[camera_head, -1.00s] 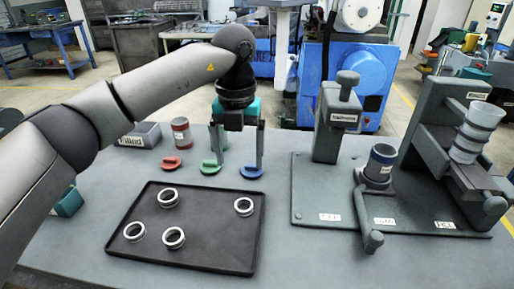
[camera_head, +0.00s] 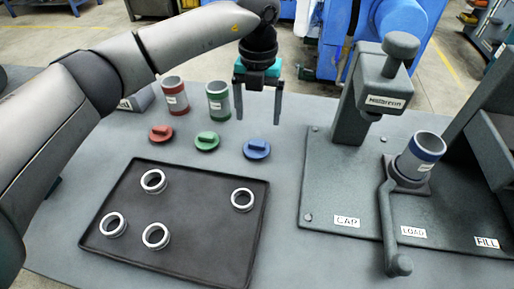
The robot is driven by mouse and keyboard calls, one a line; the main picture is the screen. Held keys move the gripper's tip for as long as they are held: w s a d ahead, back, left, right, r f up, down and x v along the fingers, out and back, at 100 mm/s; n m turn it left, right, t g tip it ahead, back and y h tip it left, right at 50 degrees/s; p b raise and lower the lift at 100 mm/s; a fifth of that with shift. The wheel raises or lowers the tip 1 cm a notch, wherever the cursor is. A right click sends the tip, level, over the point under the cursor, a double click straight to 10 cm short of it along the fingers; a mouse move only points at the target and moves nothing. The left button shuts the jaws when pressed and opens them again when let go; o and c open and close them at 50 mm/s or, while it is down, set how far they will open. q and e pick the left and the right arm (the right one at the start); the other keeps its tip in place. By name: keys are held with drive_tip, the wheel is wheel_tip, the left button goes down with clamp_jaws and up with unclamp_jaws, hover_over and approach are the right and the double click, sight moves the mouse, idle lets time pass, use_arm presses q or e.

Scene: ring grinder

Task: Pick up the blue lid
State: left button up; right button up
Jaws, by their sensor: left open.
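The blue lid (camera_head: 257,149) lies on the grey table, rightmost in a row of three lids, with a raised grip bar on top. My left gripper (camera_head: 258,118) points down behind and above it, with its two fingers apart and nothing between them. A green lid (camera_head: 207,141) and a red lid (camera_head: 161,133) lie to its left. My right gripper is not in view.
A black tray (camera_head: 200,250) with several metal rings is in front of the lids. A red-banded cup (camera_head: 174,96) and a green-banded cup (camera_head: 218,101) stand behind.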

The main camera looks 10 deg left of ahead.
sight(257, 144)
use_arm(q)
wheel_tip(257, 144, down, 3)
drive_tip(key=shift+r, duration=0.2)
drive_tip(key=shift+f, duration=0.35)
drive_tip(key=f, duration=0.3)
drive_tip(key=f+b, duration=0.1)
drive_tip(key=shift+s+a+f, duration=0.1)
drive_tip(key=shift+s+f, duration=0.05)
drive_tip(key=shift+s, duration=0.2)
drive_tip(key=shift+f, duration=0.35)
clamp_jaws()
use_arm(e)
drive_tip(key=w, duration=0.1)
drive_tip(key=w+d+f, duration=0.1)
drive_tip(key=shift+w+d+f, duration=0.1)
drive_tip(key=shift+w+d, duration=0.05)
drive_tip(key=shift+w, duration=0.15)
use_arm(q)
drive_tip(key=shift+r, duration=0.15)
